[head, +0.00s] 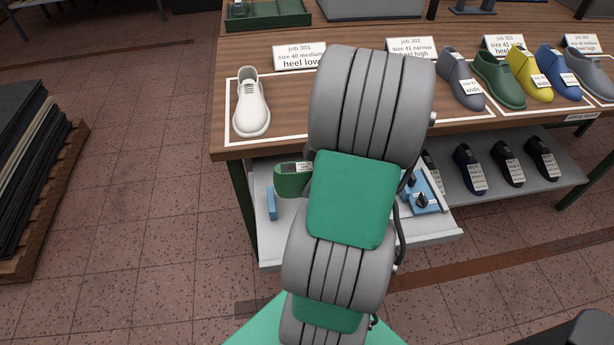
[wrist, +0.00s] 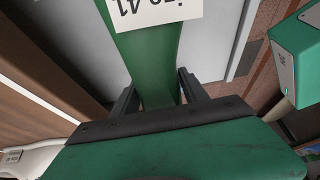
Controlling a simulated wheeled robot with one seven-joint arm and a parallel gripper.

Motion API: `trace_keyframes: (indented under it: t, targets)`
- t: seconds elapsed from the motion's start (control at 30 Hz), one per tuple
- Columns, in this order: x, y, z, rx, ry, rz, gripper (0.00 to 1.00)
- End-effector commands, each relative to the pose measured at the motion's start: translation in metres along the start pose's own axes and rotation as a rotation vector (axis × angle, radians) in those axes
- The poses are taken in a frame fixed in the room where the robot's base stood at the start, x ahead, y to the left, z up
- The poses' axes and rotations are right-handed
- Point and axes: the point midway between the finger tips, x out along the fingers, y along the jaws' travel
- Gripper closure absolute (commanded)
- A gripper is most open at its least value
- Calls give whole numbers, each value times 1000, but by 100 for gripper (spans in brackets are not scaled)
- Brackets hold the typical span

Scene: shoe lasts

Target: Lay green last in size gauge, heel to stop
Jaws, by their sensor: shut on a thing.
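The green last (head: 289,183) shows left of my arm in the head view, by the table's front edge and above a pale grey pull-out board (head: 430,238). In the wrist view the green last (wrist: 150,60) sits between the fingers of my gripper (wrist: 160,95), with a white label upside down on it. My gripper is shut on it; my arm hides the gripper in the head view. The board carries a blue upright block (head: 271,203) at left and a blue fitting with dark knobs (head: 424,203) at right. My arm hides the board's middle.
The wooden table (head: 290,140) holds a white shoe (head: 251,105), job cards and several coloured lasts or shoes at right. A lower shelf (head: 510,190) holds several dark ones. A pallet of dark sheets (head: 30,170) stands at left; the floor between is clear.

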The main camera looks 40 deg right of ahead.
Motion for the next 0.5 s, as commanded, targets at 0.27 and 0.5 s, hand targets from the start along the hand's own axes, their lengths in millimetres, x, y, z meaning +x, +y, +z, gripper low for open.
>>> trace_keyframes:
  t: [0.27,0.5]
  targets:
    - [11,1,5,-8,-2,1,100]
    - [28,2,13,-23,-3,-1,100]
